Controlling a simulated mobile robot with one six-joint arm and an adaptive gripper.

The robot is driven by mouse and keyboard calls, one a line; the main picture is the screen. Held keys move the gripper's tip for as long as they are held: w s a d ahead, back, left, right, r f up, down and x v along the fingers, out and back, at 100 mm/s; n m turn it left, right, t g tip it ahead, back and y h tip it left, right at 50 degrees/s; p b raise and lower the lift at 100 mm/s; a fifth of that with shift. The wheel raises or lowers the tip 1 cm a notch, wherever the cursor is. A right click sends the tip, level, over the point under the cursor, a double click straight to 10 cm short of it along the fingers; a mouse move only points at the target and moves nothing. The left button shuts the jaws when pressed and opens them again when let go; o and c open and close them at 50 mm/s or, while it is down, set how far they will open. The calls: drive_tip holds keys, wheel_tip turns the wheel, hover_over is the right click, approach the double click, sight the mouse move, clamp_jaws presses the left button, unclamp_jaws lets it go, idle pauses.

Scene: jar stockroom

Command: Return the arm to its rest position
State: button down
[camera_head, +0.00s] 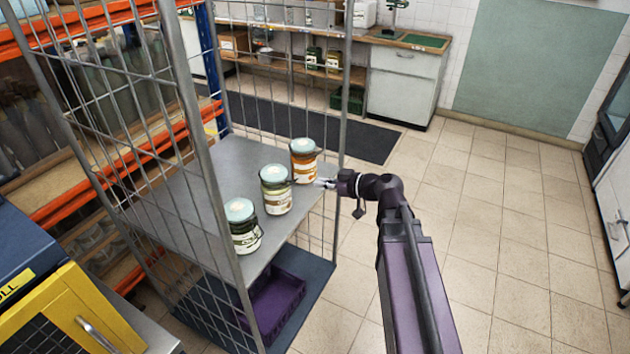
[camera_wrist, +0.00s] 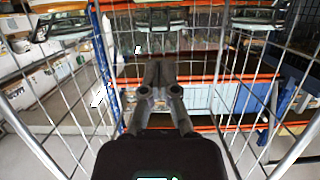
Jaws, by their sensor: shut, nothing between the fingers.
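My gripper (camera_head: 324,183) is shut and empty. In the head view it is at the right edge of the cage trolley's grey shelf (camera_head: 185,190), just right of the jars. Its closed fingers (camera_wrist: 158,75) show in the middle of the wrist view. My purple arm reaches up to it from the bottom right. Three jars with pale lids stand upright on the shelf: one with an orange label (camera_head: 304,160), a middle one (camera_head: 276,190) and a dark green one (camera_head: 242,226). I cannot tell whether the fingertips touch the middle jar.
The trolley's wire sides (camera_head: 185,80) enclose the shelf on several sides. A purple crate (camera_head: 275,305) is on its lower deck. Orange racking (camera_head: 60,205) stands at left, and a yellow-fronted unit (camera_head: 70,315) at lower left. The tiled floor (camera_head: 490,220) at right is clear.

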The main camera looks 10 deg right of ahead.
drive_tip(key=shift+s, duration=0.15)
idle(0.5)
drive_tip(key=s+d+f+m+g+h+p, duration=0.2)
drive_tip(key=s+d+m+g+h+p, duration=0.1)
drive_tip(key=s+m+g+h+p, duration=0.1)
drive_tip(key=s+d+f+m+g+h+p, duration=0.3)
drive_tip(key=s+m+h, duration=0.3)
drive_tip(key=s, duration=0.3)
drive_tip(key=shift+f+m+g+h+p, duration=0.2)
drive_tip(key=shift+m+g+h+p, duration=0.2)
drive_tip(key=shift+g+h, duration=0.45)
drive_tip(key=shift+a, duration=0.1)
idle(1.3)
